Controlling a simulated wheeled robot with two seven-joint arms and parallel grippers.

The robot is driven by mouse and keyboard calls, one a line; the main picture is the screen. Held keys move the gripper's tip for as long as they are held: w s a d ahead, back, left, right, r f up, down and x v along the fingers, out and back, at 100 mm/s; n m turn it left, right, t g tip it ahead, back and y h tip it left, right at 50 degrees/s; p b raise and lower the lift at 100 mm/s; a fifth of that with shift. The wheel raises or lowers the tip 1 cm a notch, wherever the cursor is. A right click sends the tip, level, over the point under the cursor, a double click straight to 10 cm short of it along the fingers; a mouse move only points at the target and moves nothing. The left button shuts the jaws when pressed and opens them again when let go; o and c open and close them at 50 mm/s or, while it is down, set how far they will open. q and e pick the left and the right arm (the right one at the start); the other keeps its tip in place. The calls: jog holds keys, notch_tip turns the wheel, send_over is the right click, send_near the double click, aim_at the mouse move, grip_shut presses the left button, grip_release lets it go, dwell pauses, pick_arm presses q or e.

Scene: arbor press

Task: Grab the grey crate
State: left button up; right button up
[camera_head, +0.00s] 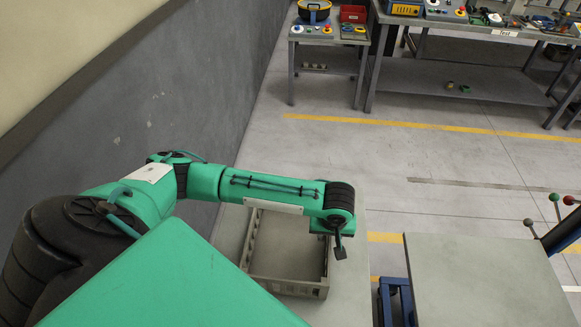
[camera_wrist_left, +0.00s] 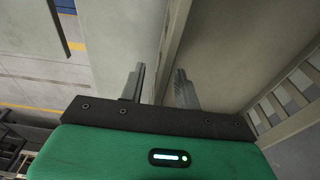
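The grey crate (camera_head: 290,287) is an open, empty box with slotted walls, standing on a light grey table top (camera_head: 349,295). My left arm reaches over its far part and hides some of it. My left gripper (camera_head: 339,252) points down at the crate's right wall. In the left wrist view the gripper (camera_wrist_left: 159,84) has its two fingers apart, with the rim of a crate wall (camera_wrist_left: 174,45) running between them. The crate's inside and a slotted wall (camera_wrist_left: 287,101) lie to the right there. I cannot tell whether the fingers touch the wall. My right gripper is not in view.
Another grey table top (camera_head: 480,280) stands to the right, across a gap with a blue frame (camera_head: 398,300). Levers with coloured knobs (camera_head: 556,198) stand behind it. A grey wall (camera_head: 190,90) runs along the left. Workbenches (camera_head: 455,78) stand far back; the floor between is clear.

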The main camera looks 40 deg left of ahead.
pick_arm(q)
jog(key=shift+w+a+f, duration=0.1)
jog(key=shift+w+f, duration=0.05)
jog(key=shift+f, duration=1)
grip_shut()
jog(key=shift+r, duration=0.2)
